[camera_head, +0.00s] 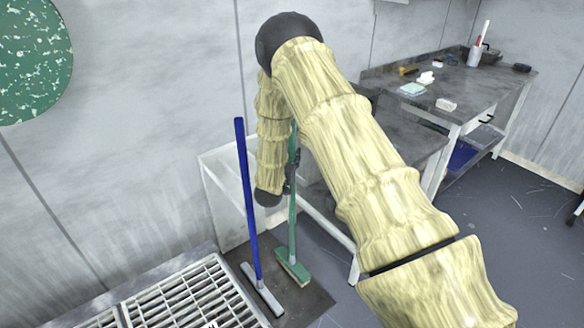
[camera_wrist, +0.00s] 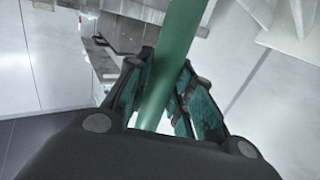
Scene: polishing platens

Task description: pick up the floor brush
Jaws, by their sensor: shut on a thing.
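The green floor brush (camera_head: 292,218) stands nearly upright, its green head on the dark mat by the wall. Its green handle (camera_wrist: 177,62) runs between the two fingers of my gripper (camera_wrist: 168,100) in the wrist view. The fingers are shut on the handle. In the head view my gripper (camera_head: 291,172) shows as a dark shape at the upper part of the handle, partly hidden by my arm. Part of the handle's top is hidden behind my arm too.
A blue-handled squeegee (camera_head: 249,205) stands just left of the brush. A metal grating (camera_head: 185,300) lies at the lower left. A white-framed rack (camera_head: 225,185) is behind. A dark workbench (camera_head: 460,85) with small items stands at the right. Open floor (camera_head: 505,215) lies at the right.

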